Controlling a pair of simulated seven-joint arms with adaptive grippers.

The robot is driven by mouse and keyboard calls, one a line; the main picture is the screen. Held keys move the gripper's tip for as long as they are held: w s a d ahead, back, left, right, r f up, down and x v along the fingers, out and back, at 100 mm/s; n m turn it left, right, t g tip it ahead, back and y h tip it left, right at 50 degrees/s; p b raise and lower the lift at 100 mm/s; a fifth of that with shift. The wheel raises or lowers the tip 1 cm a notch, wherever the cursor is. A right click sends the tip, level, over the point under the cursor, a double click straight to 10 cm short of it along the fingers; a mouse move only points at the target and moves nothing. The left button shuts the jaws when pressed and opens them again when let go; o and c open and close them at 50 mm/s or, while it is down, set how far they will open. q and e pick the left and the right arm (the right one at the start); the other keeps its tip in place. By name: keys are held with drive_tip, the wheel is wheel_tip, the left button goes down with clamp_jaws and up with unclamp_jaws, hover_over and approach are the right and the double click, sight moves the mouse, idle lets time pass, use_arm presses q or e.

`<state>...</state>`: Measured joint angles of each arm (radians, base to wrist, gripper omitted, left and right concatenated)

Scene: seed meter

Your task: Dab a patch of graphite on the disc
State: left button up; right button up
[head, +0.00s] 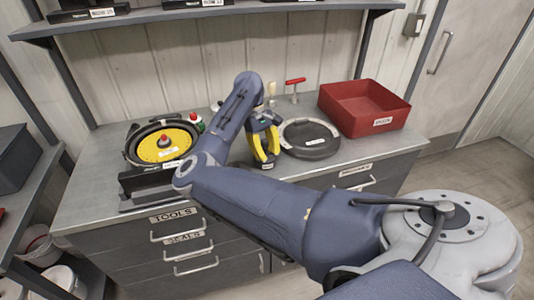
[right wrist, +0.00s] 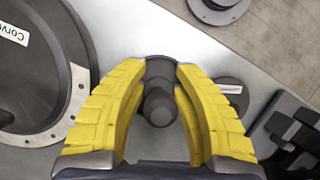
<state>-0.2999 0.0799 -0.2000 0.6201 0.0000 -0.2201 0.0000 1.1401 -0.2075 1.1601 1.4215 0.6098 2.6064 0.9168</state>
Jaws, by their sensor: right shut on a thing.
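The yellow disc (head: 178,142) sits in a round black housing (head: 131,150) at the left of the bench, with a small red-topped knob at its middle. My right gripper (head: 267,162) is well to the right of the disc, its yellow fingers pointing down near the bench's front. In the right wrist view it is shut on a dark, round-headed handle (right wrist: 160,105), which stands between the fingertips. A dark round base with a pale label (right wrist: 230,88) shows beside the right fingertip, partly hidden. I cannot tell whether the handle touches it. My left gripper is not in view.
A black round cover (head: 312,150) with a pale rim lies right of the gripper. A red bin (head: 375,123) stands at the back right. A red T-handled tool (head: 294,86) and a green-and-red item (head: 197,122) stand behind. A shelf (head: 200,16) runs above.

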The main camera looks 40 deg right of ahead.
sight(267, 143)
drive_tip(key=shift+r, duration=3.5)
